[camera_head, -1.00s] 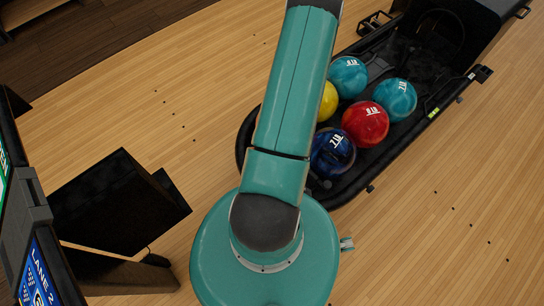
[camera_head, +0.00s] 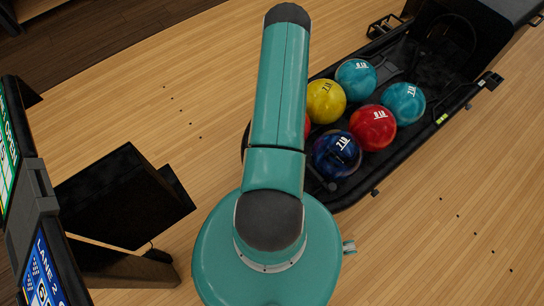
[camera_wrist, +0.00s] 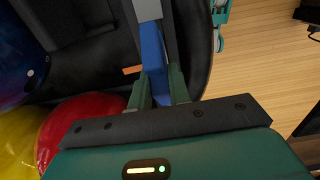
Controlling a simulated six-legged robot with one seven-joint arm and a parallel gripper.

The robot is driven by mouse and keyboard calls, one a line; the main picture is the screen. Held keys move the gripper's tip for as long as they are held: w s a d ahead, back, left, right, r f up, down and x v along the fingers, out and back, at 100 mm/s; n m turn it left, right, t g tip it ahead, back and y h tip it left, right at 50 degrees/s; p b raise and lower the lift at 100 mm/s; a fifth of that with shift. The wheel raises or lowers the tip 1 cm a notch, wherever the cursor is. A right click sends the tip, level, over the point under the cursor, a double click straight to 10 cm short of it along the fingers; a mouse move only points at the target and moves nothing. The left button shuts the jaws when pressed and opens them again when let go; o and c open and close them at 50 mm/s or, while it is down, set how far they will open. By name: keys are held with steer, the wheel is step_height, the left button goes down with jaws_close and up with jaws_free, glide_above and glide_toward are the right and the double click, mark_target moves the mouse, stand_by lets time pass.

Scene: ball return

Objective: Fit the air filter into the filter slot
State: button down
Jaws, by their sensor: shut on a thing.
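In the wrist view, my gripper (camera_wrist: 159,80) is shut on a flat blue piece, which I take to be the air filter (camera_wrist: 152,48). The filter is seen nearly edge-on and points away from the fingers, over the black body of the ball return. A pale grey strip (camera_wrist: 147,8) shows at its far end; I cannot tell whether it is part of the filter. The filter slot cannot be made out clearly. A small orange mark (camera_wrist: 132,70) lies left of the filter. In the head view, my arm hides the gripper and filter.
The black ball return (camera_head: 430,122) holds several bowling balls, including yellow (camera_head: 325,102), red (camera_head: 372,128) and dark blue (camera_head: 337,155) ones. In the wrist view, a red ball (camera_wrist: 85,115) lies close to the gripper's left. Lane screens (camera_head: 45,270) stand at left. Wooden floor is open at right.

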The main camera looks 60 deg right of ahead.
steer(key=shift+w+d+f, duration=0.15)
steer(key=shift+w+f, duration=0.05)
steer(key=shift+f, duration=0.15)
steer(key=shift+w+d+f, duration=0.1)
steer(key=shift+w+f, duration=0.15)
steer(key=shift+f, duration=0.7)
steer(key=shift+w+d+f, duration=0.1)
steer(key=shift+w+f, duration=0.1)
steer(key=shift+f, duration=0.75)
steer(key=c, duration=1.3)
jaws_free()
steer(key=shift+f, duration=0.2)
steer(key=r, duration=1.4)
steer(key=shift+d, duration=0.2)
